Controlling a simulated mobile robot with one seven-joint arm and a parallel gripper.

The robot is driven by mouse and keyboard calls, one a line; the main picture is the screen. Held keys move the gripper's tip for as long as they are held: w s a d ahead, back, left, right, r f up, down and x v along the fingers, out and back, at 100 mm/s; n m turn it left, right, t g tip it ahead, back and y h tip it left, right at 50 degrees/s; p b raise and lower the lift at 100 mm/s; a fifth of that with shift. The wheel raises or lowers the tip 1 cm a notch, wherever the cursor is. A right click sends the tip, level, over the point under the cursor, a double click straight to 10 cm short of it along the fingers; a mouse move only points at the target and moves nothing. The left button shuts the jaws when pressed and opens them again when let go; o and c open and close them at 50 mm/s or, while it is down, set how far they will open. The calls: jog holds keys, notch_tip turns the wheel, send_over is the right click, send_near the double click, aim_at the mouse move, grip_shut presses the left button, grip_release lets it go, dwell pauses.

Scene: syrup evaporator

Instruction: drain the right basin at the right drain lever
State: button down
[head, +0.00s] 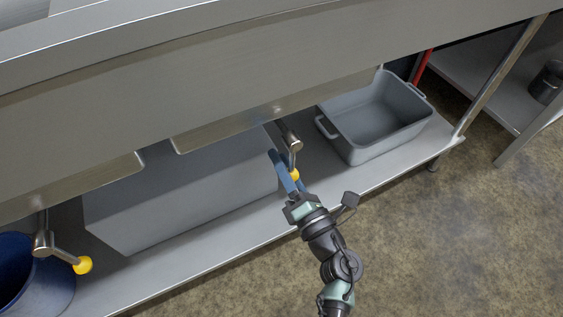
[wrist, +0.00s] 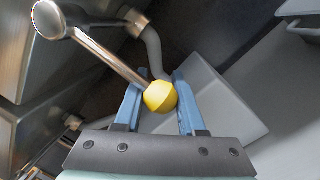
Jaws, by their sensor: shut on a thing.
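The right drain lever (head: 292,142) is a metal arm with a yellow ball knob (head: 294,174), hanging under the right basin (head: 280,107), of which only the underside edge shows. My gripper (head: 285,166) is at this lever, its blue fingers on either side of the knob. In the wrist view, the yellow knob (wrist: 160,96) sits between both fingers, and my gripper (wrist: 159,95) is shut on it. The lever's metal rod (wrist: 105,55) runs from the knob up and left to its pivot. The basin's inside is hidden.
A second lever with a yellow knob (head: 83,264) hangs at the left, above a blue bucket (head: 38,285). A large grey box (head: 185,195) stands on the lower shelf (head: 215,245). An open grey tub (head: 375,115) stands to the right. The floor in front is clear.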

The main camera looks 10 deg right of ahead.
jog(key=shift+w+d+r, duration=0.15)
jog(key=shift+d+r, duration=0.3)
jog(key=shift+d, duration=0.1)
jog(key=c, duration=0.5)
grip_release()
jog(key=shift+f, duration=0.1)
jog(key=p+v, duration=0.3)
jog(key=v, duration=1)
jog(key=shift+a, duration=0.3)
